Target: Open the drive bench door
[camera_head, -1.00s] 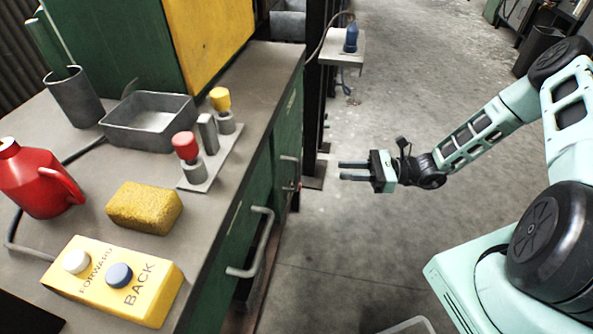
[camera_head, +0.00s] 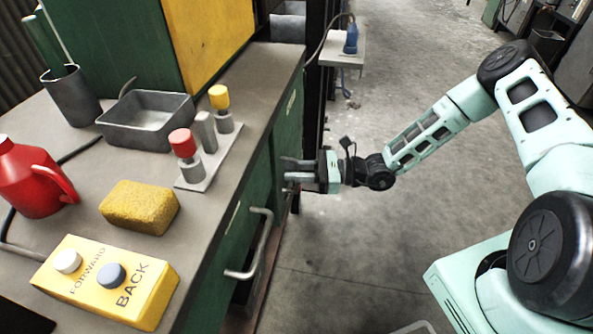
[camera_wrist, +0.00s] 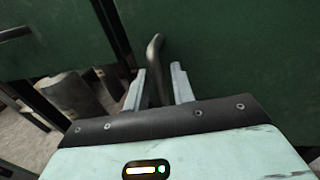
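The bench has a dark green front with two grey bar handles. The near handle (camera_head: 262,245) shows clearly in the head view. My gripper (camera_head: 287,174) is at the farther handle, which it mostly covers in that view. In the wrist view the fingers (camera_wrist: 157,88) are apart, and a dark bar handle (camera_wrist: 154,58) on a green door panel (camera_wrist: 220,50) shows between them. The fingers do not look closed on the bar, and I cannot tell if either touches it. The panels look shut, with a dark vertical gap (camera_wrist: 116,35) between them.
The bench top (camera_head: 235,120) holds a yellow FORWARD/BACK control box (camera_head: 110,283), a sponge (camera_head: 142,207), a red can (camera_head: 32,182), a grey tray (camera_head: 147,120) and a plate with red and yellow knobs. A small shelf (camera_head: 345,50) stands beyond. The floor right of the bench is clear.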

